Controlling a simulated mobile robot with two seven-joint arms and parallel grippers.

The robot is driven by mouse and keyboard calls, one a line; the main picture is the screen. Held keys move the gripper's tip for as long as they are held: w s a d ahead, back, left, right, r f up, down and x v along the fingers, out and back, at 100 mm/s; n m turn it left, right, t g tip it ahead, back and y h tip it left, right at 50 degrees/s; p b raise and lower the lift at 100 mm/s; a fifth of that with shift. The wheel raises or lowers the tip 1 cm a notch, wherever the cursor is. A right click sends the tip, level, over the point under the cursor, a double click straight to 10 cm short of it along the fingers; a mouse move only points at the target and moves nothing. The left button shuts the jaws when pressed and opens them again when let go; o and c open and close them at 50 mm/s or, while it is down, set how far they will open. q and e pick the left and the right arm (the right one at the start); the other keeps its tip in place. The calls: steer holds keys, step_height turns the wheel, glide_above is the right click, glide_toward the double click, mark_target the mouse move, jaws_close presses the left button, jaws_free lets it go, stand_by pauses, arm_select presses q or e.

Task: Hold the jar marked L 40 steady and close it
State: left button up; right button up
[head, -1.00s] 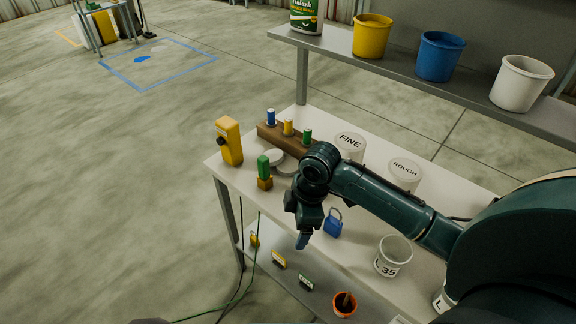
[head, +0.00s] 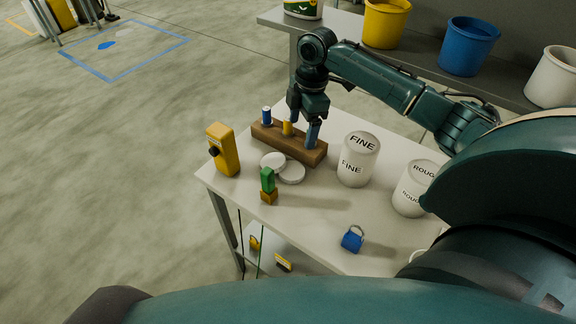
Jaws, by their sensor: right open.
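No jar marked L 40 can be made out. A sliver of a white rim (head: 416,256) shows at the lower right, mostly hidden by my arm, its label out of sight. Two white round lids (head: 292,174) lie overlapping on the table, in front of the wooden block. My right gripper (head: 302,132) is open and points down at the wooden block, its fingers in front of or beside the yellow and green pegs; I cannot tell if it touches them. My left gripper is not in view.
The wooden block (head: 268,136) holds coloured pegs. Nearby stand a yellow device (head: 223,150), a green-and-tan block (head: 268,187), a blue padlock (head: 352,239), and closed white jars marked FINE (head: 355,170) and ROUGH (head: 408,200). A shelf with buckets (head: 468,48) runs behind.

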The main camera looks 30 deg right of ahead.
glide_above(297, 168)
step_height(297, 168, down, 8)
stand_by(0.4)
